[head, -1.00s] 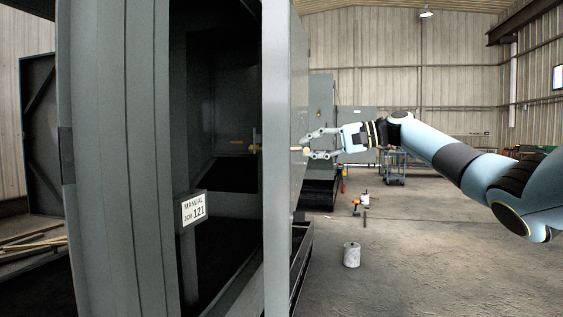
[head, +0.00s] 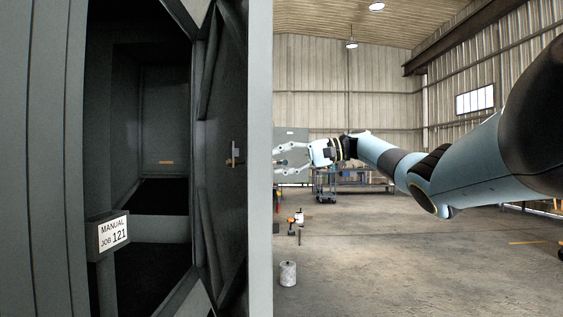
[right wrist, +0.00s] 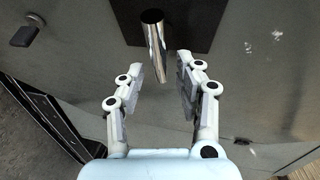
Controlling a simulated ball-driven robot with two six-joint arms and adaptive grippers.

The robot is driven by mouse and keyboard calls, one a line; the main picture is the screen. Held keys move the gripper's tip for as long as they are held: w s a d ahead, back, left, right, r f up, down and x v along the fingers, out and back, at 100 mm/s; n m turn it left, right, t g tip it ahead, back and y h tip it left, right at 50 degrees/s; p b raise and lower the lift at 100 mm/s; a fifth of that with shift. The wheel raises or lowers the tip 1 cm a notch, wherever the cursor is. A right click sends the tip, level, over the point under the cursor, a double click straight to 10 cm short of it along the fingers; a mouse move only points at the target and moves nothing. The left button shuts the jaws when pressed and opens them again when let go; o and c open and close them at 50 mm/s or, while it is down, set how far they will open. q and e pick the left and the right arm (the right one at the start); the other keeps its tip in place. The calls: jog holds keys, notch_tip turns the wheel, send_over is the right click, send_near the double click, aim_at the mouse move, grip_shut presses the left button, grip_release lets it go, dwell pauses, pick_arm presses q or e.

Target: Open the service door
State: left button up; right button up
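The grey service door (head: 228,200) stands open at the cabinet's right side, its inner face and edge showing in the head view. A small latch (head: 234,155) sits on that inner face. My right gripper (head: 279,160) is just beyond the door's edge, on the outer side. In the right wrist view, a shiny metal handle (right wrist: 153,38) projects from a black plate (right wrist: 188,22) on the door. My right gripper (right wrist: 161,82) is open around the handle's end, with gaps on both sides. My left gripper is not in view.
The cabinet's dark interior (head: 160,110) is visible, with a "MANUAL JOB 121" sign (head: 112,233) at its front. A pale cylinder (head: 288,273) stands on the floor to the right. A cart (head: 325,185) is farther back. Much floor on the right is clear.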

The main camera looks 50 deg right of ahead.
jog(key=shift+s, duration=0.1)
jog(key=v, duration=1.2)
